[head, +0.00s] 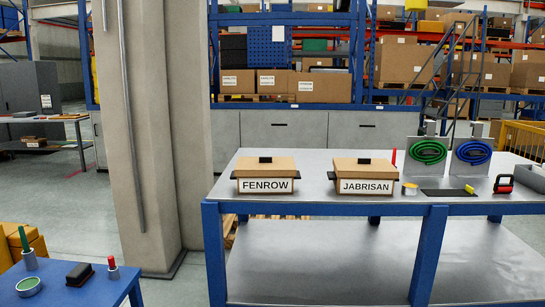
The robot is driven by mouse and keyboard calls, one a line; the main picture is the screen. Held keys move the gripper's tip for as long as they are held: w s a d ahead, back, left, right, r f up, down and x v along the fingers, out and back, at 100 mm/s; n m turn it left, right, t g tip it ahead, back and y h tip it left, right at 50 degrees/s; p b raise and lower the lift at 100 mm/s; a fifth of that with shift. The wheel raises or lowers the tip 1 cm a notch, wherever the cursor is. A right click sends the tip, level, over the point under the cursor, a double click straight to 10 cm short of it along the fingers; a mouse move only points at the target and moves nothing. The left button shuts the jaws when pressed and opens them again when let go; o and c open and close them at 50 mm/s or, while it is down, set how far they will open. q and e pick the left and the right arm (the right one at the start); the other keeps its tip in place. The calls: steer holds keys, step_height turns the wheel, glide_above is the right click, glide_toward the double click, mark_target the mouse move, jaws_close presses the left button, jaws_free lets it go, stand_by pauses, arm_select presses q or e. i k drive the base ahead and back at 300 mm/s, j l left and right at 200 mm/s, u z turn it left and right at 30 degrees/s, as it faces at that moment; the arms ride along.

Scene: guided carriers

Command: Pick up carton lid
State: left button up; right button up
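Two brown cartons stand on the blue-framed grey table in the head view. The left carton (265,184) has a white label reading FENROW. Its flat brown lid (279,168) has a small black block on top. The right carton (363,184) has a white label reading JABRISAN. Its similar lid (381,171) also has a black block on top. Both lids rest on their cartons. Dark tabs stick out at the sides of both cartons. Neither of my grippers shows in this view.
The table (318,215) also holds a green coil (428,152), a blue coil (474,152), a yellow roll (409,189) and a dark mat (443,195). A pillar (150,130) stands left. A blue bench (70,290) with small items is front left. Open floor lies between.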

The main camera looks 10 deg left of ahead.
mark_target(263, 166)
steer(key=i+l, duration=0.15)
steer(key=i, duration=0.3)
steer(key=i+l, duration=0.2)
steer(key=i, duration=0.25)
steer(key=i+l+u, duration=0.1)
steer(key=i, duration=0.3)
steer(key=i+l, duration=0.25)
steer(key=i, duration=0.2)
steer(key=i+l, duration=0.2)
steer(key=i, duration=0.25)
